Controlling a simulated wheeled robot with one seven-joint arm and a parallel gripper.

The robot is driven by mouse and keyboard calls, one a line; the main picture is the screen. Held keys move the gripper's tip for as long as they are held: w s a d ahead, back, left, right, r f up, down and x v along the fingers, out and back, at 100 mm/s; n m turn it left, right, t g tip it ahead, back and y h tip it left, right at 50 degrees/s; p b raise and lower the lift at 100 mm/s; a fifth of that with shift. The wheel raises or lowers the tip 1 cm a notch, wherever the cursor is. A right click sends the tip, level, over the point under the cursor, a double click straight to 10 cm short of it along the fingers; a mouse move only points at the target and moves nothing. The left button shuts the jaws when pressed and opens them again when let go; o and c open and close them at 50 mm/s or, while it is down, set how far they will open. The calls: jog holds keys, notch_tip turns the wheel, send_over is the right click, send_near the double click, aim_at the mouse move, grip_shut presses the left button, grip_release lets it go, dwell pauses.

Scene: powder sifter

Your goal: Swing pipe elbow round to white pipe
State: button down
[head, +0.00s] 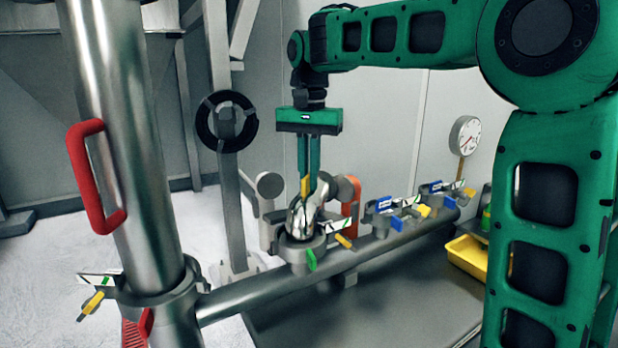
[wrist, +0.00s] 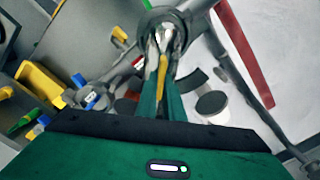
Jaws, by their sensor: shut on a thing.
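The pipe elbow (head: 304,218) is a shiny metal bend on a grey collar on the horizontal pipe. It also shows in the wrist view (wrist: 161,38). My gripper (head: 308,193) points straight down from above with its green fingers shut on the elbow; in the wrist view the fingertips (wrist: 162,66) close around its metal. A pale pipe with a round grey end, seemingly the white pipe (head: 270,186), stands just left of the elbow. In the wrist view it is the pale cylinder (wrist: 212,106) at right. Which way the elbow's mouth faces is partly hidden by my fingers.
An orange pipe (head: 350,205) stands right of the elbow. A green lever (head: 311,260) and a clamp (head: 336,227) sit on the collar. Blue-handled valves (head: 385,213) line the horizontal pipe. A tall steel column (head: 125,150) with a red handle (head: 88,178) stands at left.

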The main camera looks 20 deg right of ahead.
jog(key=shift+w+a+f+n, duration=0.2)
jog(key=shift+a+n, duration=0.3)
jog(key=shift+n, duration=0.4)
jog(key=shift+w+a+n, duration=0.2)
jog(key=shift+a+n, duration=0.25)
jog(key=shift+n, duration=0.45)
jog(key=shift+a+n, duration=0.3)
jog(key=shift+n, duration=0.3)
jog(key=shift+w+a+n, duration=0.1)
jog(key=shift+a+n, duration=0.05)
jog(key=shift+n, duration=0.15)
jog(key=shift+a+n, duration=0.45)
jog(key=shift+n, duration=0.45)
